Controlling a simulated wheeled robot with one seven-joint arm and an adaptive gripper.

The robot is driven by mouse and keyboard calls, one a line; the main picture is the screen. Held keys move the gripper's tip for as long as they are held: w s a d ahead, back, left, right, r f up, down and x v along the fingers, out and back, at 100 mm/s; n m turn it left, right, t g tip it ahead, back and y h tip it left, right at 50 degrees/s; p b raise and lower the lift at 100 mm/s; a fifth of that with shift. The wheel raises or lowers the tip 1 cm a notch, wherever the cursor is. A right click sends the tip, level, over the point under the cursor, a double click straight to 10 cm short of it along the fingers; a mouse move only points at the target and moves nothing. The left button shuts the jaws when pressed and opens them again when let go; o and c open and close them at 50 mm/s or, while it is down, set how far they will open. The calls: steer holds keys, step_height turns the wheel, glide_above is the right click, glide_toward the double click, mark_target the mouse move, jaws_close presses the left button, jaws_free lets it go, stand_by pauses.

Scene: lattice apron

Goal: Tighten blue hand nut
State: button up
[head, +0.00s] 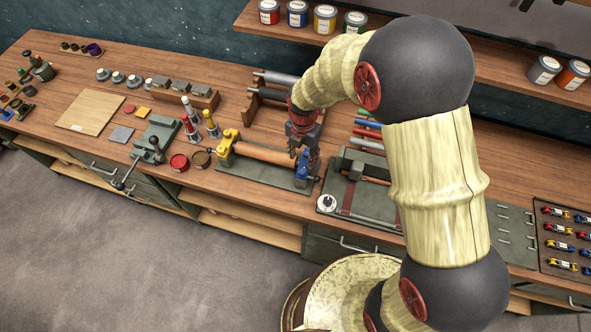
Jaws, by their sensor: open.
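A wooden roller (262,153) lies across a dark green fixture (255,176) on the bench. A yellow upright (226,147) stands at its left end. A blue part (302,165), which looks like the blue hand nut on its upright, is at the right end. My gripper (293,153) points down just above and left of the blue part, close to the roller's right end. It is open with nothing seen between its fingers. I cannot tell whether a finger touches the blue part. The thread under the nut is too small to see.
A second green fixture (352,208) stands to the right, with colored rods behind it. A shelf with paint cans (325,18) overhangs the back.

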mark_target(301, 171)
steer(key=shift+f+p, duration=0.4)
steer(key=shift+f, duration=3.5)
steer(key=shift+c, duration=1)
steer(key=c, duration=0.9)
steer(key=shift+w+m, duration=0.1)
steer(key=shift+m, duration=0.2)
jaws_close()
